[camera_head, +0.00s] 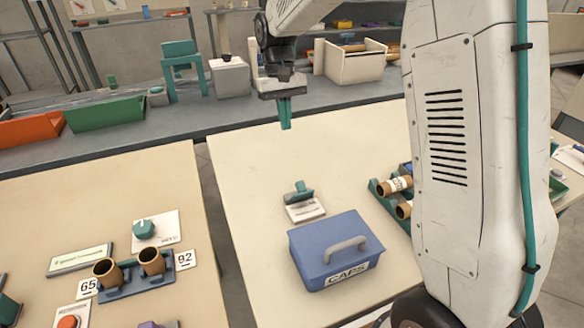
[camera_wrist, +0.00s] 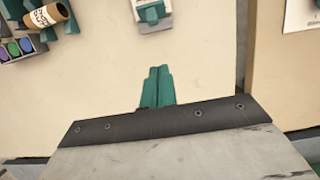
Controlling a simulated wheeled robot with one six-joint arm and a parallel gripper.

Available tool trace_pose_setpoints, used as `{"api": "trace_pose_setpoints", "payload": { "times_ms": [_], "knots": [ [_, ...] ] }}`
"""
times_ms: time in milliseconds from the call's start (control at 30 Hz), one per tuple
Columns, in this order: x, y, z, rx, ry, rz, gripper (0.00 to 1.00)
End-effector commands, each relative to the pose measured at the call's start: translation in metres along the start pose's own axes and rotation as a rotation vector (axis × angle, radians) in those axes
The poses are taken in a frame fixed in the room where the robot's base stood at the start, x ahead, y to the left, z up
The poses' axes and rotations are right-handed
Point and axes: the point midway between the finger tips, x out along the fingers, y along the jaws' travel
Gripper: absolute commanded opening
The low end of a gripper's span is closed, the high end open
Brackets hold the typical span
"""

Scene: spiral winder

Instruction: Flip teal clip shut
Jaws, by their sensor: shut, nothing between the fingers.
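The teal clip (camera_head: 299,192) sits on a small white plate (camera_head: 305,211) on the pale table, behind the blue box. Its teal part is at the plate's far edge and seems raised; I cannot tell its exact angle. The teal clip also shows in the wrist view (camera_wrist: 151,14) at the top edge, where it is partly cut off. My gripper (camera_head: 286,126) is in the air above the table, farther back than the clip and apart from it. Its teal fingers are together and empty, pointing down; they also show in the wrist view (camera_wrist: 159,72).
A blue box labelled CAPS (camera_head: 312,262) with a grey handle stands close in front of the clip. A teal rack with cardboard tubes (camera_head: 398,184) is to the right. A left table holds a tube holder (camera_head: 137,282) and a teal knob (camera_head: 144,229). The table's back left is clear.

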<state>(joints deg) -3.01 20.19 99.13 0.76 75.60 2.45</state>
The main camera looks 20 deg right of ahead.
Motion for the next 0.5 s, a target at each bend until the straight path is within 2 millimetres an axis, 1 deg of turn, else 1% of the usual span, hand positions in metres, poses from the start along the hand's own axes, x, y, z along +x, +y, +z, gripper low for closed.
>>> {"api": "trace_pose_setpoints", "payload": {
  "times_ms": [100, 300, 367, 467, 500],
  "knots": [
    [0.000, 0.005, 0.001, 0.007, -0.001, -0.001, 0.00],
    [0.003, 0.007, 0.001, 0.009, -0.002, -0.002, 0.00],
    [0.008, 0.006, 0.001, 0.008, -0.003, -0.002, 0.00],
    [0.021, 0.006, 0.001, 0.008, -0.004, -0.001, 0.00],
    [0.029, 0.005, 0.002, 0.007, -0.005, -0.001, 0.00]
  ]
}}
